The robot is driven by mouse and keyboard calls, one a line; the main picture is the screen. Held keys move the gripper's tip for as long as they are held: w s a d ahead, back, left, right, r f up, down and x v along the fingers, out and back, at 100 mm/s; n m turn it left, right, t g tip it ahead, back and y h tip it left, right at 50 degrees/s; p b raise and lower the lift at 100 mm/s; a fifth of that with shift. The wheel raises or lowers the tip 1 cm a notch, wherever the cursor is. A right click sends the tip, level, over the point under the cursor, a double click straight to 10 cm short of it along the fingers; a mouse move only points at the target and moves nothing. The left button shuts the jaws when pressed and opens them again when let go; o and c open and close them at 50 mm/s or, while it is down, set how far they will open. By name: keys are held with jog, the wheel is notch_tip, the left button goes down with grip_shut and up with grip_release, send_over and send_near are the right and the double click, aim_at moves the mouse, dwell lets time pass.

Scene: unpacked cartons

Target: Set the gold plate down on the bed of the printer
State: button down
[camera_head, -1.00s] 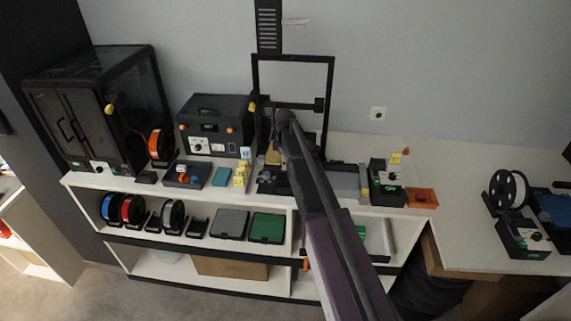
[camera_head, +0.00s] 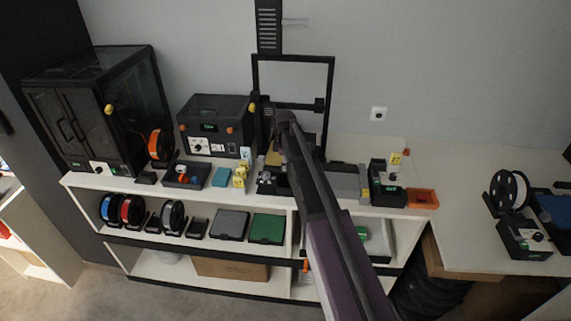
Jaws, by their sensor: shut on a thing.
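The printer (camera_head: 331,90) is the tall black open frame at the back of the white shelf top, against the wall. The gold plate (camera_head: 273,158) shows as a small tan patch low inside the frame, just left of my arm. My gripper (camera_head: 278,143) is at the far end of my arm, inside the printer's frame, and is shut on the gold plate. My arm hides most of the fingers, part of the plate and most of the bed. I cannot tell whether the plate touches the bed.
A black control box (camera_head: 214,125) and a dark glass-fronted cabinet (camera_head: 100,105) stand left of the printer. Small yellow blocks (camera_head: 240,177) sit near the front edge. A grey tray (camera_head: 345,184), a black device (camera_head: 386,185) and an orange bin (camera_head: 422,198) are on the right.

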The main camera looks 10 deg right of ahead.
jog(key=shift+f+b, duration=0.9)
jog(key=shift+f, duration=0.05)
jog(key=shift+c, duration=1.3)
grip_release()
jog(key=shift+r, duration=0.2)
jog(key=shift+r+p, duration=1.45)
jog(key=shift+p, duration=0.2)
jog(key=shift+f, duration=0.25)
